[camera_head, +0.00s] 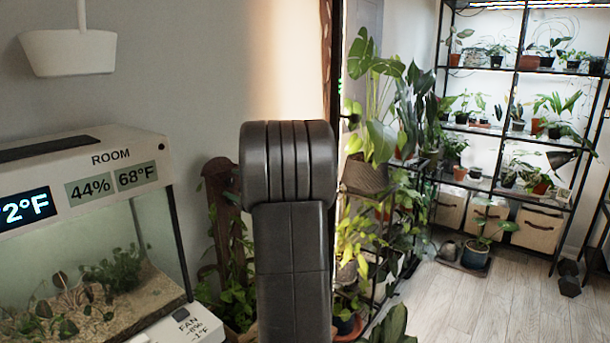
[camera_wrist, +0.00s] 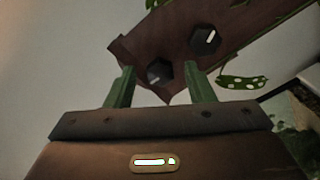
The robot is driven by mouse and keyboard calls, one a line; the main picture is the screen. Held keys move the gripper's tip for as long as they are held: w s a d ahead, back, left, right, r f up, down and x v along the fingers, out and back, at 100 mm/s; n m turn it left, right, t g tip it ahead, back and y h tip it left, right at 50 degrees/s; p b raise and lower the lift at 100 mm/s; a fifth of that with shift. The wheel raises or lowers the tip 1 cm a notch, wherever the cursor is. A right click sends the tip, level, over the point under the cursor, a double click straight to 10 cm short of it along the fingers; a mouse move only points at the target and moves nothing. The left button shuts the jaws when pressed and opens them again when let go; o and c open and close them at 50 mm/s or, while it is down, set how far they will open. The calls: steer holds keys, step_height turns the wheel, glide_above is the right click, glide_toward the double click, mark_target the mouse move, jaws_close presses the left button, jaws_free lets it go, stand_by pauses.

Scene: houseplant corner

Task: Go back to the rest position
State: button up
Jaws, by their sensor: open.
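In the head view my dark arm stands upright in the middle, and my gripper cannot be made out there. A brown post (camera_head: 222,205) with leaves around it stands just behind my arm at left, partly hidden by it. It may be the same brown piece.
A glass terrarium (camera_head: 90,235) with a display lid stands at the left, under a white hanging fixture (camera_head: 68,52). Plant shelves (camera_head: 510,130) fill the back right, with a large potted plant (camera_head: 375,110) nearer. Wooden floor (camera_head: 470,310) is clear at lower right. A white-spotted leaf (camera_wrist: 243,84) hangs right of the fingers.

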steer(key=shift+m+p, duration=0.8)
steer(key=shift+m, duration=0.2)
